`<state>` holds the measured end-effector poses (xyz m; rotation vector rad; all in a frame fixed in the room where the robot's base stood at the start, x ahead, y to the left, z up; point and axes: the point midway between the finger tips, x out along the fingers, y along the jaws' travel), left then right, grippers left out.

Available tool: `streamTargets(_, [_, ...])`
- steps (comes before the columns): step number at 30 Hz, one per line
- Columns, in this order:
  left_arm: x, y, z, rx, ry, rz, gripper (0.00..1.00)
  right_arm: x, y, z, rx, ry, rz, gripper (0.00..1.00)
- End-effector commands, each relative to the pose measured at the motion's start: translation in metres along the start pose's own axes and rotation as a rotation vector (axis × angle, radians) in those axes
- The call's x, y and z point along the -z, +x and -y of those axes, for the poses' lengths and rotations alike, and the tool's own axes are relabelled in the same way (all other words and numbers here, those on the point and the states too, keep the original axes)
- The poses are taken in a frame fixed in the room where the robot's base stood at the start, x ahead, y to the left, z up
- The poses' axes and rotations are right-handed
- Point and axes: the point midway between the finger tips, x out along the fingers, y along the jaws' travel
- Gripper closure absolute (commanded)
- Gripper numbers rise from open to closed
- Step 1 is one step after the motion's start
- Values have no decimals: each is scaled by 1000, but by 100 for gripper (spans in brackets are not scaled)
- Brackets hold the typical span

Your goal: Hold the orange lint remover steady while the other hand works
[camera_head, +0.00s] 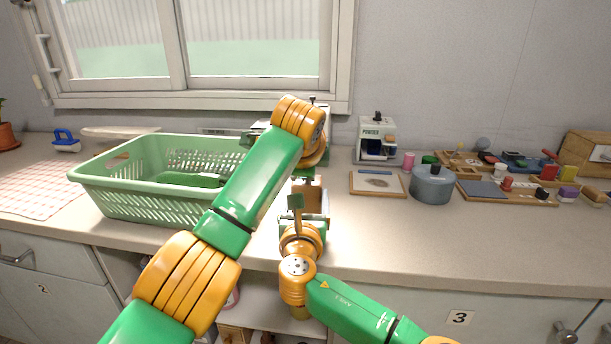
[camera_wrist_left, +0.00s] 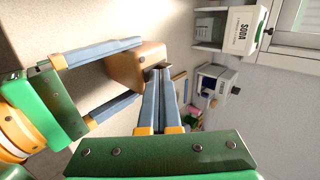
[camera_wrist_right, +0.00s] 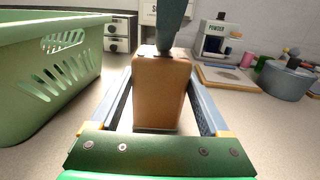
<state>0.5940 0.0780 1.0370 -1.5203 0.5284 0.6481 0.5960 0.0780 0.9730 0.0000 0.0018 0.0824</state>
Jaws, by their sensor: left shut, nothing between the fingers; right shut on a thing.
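The orange lint remover (camera_wrist_right: 159,92) is a tan-orange block standing upright between the fingers of my right gripper (camera_wrist_right: 160,105), which is shut on it. It also shows in the left wrist view (camera_wrist_left: 134,64), with the right gripper's blue-grey fingers along its two sides. In the head view my right gripper (camera_head: 304,212) is low over the counter, and the lint remover is mostly hidden by my arms. My left gripper (camera_wrist_left: 161,72) is shut and empty, its fingertips at the top end of the lint remover; I cannot tell whether they touch.
A green basket (camera_head: 135,207) stands close on the left. A powder box (camera_head: 377,138), a blue-grey pot (camera_head: 432,185) and several small items on trays stand on the right. The counter's front right (camera_head: 440,235) is clear. A window (camera_head: 200,45) is behind.

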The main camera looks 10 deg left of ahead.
Motion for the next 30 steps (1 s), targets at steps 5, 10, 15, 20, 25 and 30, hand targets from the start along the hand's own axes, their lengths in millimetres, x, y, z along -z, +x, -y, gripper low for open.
streamTargets(5, [-1,3,1,-1,1,2,100,-1,0,0,0,0,2,69])
streamTargets(10, [-1,3,1,-1,1,2,100,-1,0,0,0,0,3,69])
streamTargets(15, [-1,0,2,1,1,1,100,-1,0,0,-1,0,3,69])
streamTargets(20, [0,-22,2,6,1,-1,100,-1,0,0,0,0,3,69])
streamTargets(25, [0,-62,3,5,1,-2,100,-1,0,0,0,0,2,69])
streamTargets(30, [0,-88,2,3,2,0,100,-1,0,0,0,0,2,69])
